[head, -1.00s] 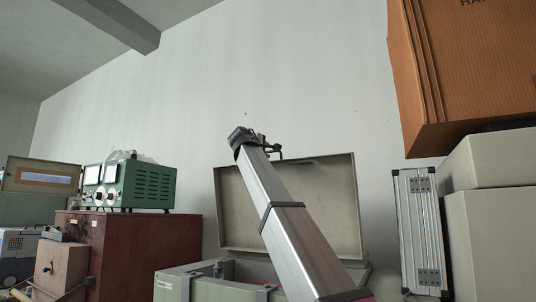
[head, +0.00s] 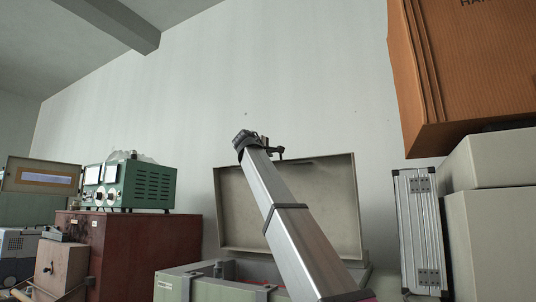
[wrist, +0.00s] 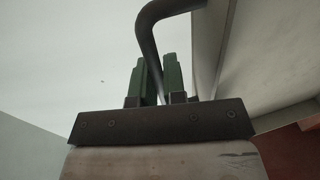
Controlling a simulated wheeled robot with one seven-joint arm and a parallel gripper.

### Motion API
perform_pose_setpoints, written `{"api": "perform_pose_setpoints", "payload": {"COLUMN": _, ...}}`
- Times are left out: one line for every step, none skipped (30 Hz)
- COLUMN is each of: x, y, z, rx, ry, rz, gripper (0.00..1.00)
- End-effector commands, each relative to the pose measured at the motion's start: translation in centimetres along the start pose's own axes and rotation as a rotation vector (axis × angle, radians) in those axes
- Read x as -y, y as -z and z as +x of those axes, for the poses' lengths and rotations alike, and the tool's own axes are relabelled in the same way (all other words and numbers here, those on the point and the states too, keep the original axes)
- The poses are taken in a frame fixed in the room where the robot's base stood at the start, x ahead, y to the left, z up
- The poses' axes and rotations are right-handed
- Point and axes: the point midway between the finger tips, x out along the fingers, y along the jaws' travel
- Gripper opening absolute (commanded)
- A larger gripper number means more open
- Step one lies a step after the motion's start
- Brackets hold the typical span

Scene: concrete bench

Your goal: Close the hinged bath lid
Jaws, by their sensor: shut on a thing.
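The bath lid (head: 236,205) is a pale grey-beige panel, standing open and close to upright at the back of the green-grey bath (head: 182,284). My gripper (head: 268,147) is at the lid's top edge in the head view, small and dark. In the wrist view, my gripper's green fingers (wrist: 157,75) are shut on a dark bent bar handle (wrist: 150,42). The lid's pale face and edge (wrist: 240,60) rise just right of the fingers. My arm hides the middle of the lid and part of the bath's inside.
A green meter unit (head: 145,186) sits on a red-brown cabinet (head: 150,250) to the left. A silver ribbed case (head: 418,230) and pale boxes (head: 490,230) stand right, below an orange carton (head: 470,75). The wall behind the lid is bare.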

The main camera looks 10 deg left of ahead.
Motion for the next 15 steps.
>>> {"api": "perform_pose_setpoints", "payload": {"x": 0.3, "y": -0.1, "z": -0.5, "rx": 0.001, "ry": -0.008, "rz": -0.001, "gripper": 0.0}}
{"api": "perform_pose_setpoints", "payload": {"x": 0.4, "y": -0.1, "z": -0.8, "rx": 0.0, "ry": -0.015, "rz": -0.001, "gripper": 0.0}}
{"api": "perform_pose_setpoints", "payload": {"x": 0.6, "y": -0.2, "z": -1.3, "rx": -0.001, "ry": -0.027, "rz": -0.001, "gripper": 0.0}}
{"api": "perform_pose_setpoints", "payload": {"x": 0.8, "y": -0.2, "z": -1.8, "rx": -0.001, "ry": -0.038, "rz": -0.001, "gripper": 0.0}}
{"api": "perform_pose_setpoints", "payload": {"x": 1.0, "y": -0.2, "z": -2.4, "rx": -0.002, "ry": -0.05, "rz": 0.0, "gripper": 0.0}}
{"api": "perform_pose_setpoints", "payload": {"x": 1.3, "y": -0.2, "z": -3.2, "rx": -0.002, "ry": -0.07, "rz": -0.001, "gripper": 0.0}}
{"api": "perform_pose_setpoints", "payload": {"x": 1.6, "y": -0.3, "z": -3.8, "rx": -0.002, "ry": -0.085, "rz": -0.001, "gripper": 0.0}}
{"api": "perform_pose_setpoints", "payload": {"x": 1.9, "y": -0.3, "z": -4.5, "rx": -0.003, "ry": -0.104, "rz": -0.001, "gripper": 0.0}}
{"api": "perform_pose_setpoints", "payload": {"x": 2.4, "y": -0.3, "z": -5.7, "rx": -0.004, "ry": -0.131, "rz": -0.002, "gripper": 0.0}}
{"api": "perform_pose_setpoints", "payload": {"x": 2.8, "y": -0.4, "z": -6.5, "rx": -0.004, "ry": -0.153, "rz": -0.002, "gripper": 0.0}}
{"api": "perform_pose_setpoints", "payload": {"x": 3.2, "y": -0.4, "z": -7.4, "rx": -0.004, "ry": -0.176, "rz": -0.003, "gripper": 0.0}}
{"api": "perform_pose_setpoints", "payload": {"x": 3.9, "y": -0.4, "z": -8.7, "rx": -0.007, "ry": -0.209, "rz": -0.002, "gripper": 0.0}}
{"api": "perform_pose_setpoints", "payload": {"x": 4.5, "y": -0.5, "z": -9.6, "rx": -0.006, "ry": -0.235, "rz": -0.003, "gripper": 0.0}}
{"api": "perform_pose_setpoints", "payload": {"x": 5.0, "y": -0.5, "z": -10.6, "rx": -0.007, "ry": -0.262, "rz": -0.003, "gripper": 0.0}}
{"api": "perform_pose_setpoints", "payload": {"x": 5.8, "y": -0.5, "z": -11.9, "rx": -0.008, "ry": -0.299, "rz": -0.003, "gripper": 0.0}}
